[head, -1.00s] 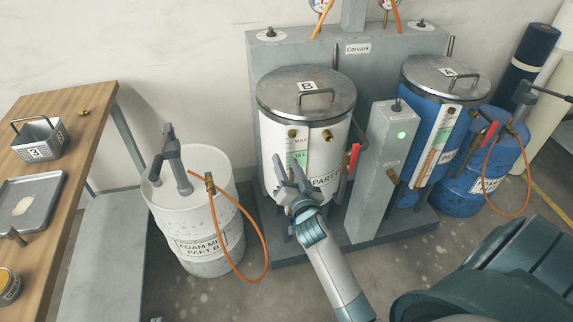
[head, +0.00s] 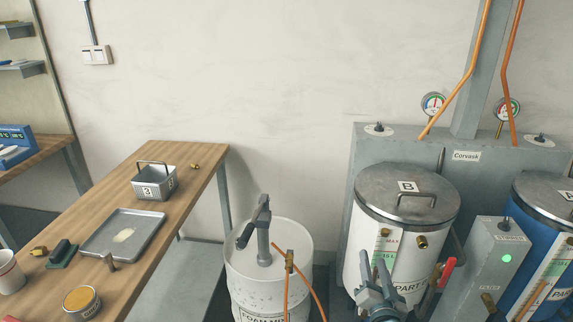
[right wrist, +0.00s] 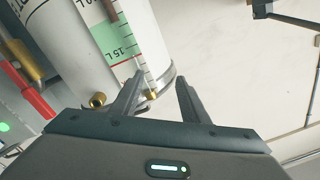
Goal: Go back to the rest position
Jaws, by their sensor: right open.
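My right gripper (head: 376,276) is open and empty at the bottom of the head view, in front of white tank B (head: 372,222). In the right wrist view its two fingers (right wrist: 162,98) stand apart with nothing between them. That view shows the tank's level scale (right wrist: 112,38) with a green band, and a small brass fitting (right wrist: 98,100) near the left finger. I cannot tell whether the fingers touch the tank. My left gripper is not in view.
A white foam drum (head: 240,275) with a pump and orange hose stands left of the tank. A wooden bench (head: 190,205) holds a metal basket (head: 152,184), a tray (head: 150,222) and a tin (head: 82,302). A grey control box (head: 488,262) with a green light and blue tank A (head: 530,225) stand right.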

